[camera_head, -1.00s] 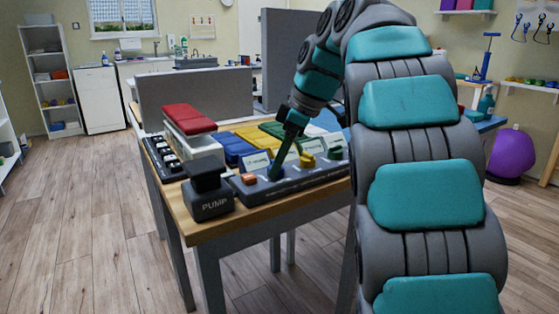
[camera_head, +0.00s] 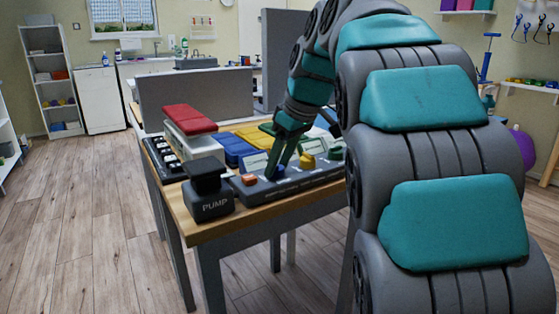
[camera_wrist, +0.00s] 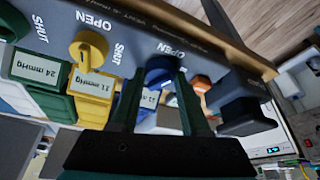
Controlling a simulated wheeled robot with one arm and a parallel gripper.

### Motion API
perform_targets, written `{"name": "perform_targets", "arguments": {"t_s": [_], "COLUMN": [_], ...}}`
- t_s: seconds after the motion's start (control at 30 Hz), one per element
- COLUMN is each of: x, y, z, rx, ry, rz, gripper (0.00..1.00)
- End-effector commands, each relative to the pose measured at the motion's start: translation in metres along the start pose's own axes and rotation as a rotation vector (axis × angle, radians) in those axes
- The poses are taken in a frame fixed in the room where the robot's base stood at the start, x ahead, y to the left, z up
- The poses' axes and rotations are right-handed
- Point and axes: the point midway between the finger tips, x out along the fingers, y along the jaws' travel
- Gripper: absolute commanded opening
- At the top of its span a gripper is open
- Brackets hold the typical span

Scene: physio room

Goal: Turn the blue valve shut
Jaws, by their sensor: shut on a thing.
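The blue valve (camera_head: 275,172) is a round knob on the grey control panel (camera_head: 300,180) at the table's front edge. My gripper (camera_head: 279,165) reaches down onto it from above, its two fingers on either side of the knob. In the wrist view, the blue valve (camera_wrist: 161,68) shows between the fingertips of my gripper (camera_wrist: 159,78), which is shut on it. White OPEN and SHUT labels are printed on the panel near it. The fingers partly hide the knob, so I cannot tell exactly which way it points.
A yellow valve (camera_head: 307,160) and a green valve (camera_head: 336,153) sit to the right on the panel. An orange knob (camera_head: 249,179) and the black PUMP box (camera_head: 208,203) are to the left. Coloured cuffs and a grey divider (camera_head: 195,100) stand behind. The floor at left is clear.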

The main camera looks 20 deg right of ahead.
Motion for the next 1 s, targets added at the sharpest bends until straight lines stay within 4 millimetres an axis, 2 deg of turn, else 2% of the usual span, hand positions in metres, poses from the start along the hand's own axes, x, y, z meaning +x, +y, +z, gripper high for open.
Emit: {"name": "perform_targets", "arguments": {"t_s": [1.0], "x": [0.0000], "y": [-0.0067], "z": [-0.0037], "rx": [0.855], "ry": [0.001], "rz": [0.357], "gripper": [0.00]}}
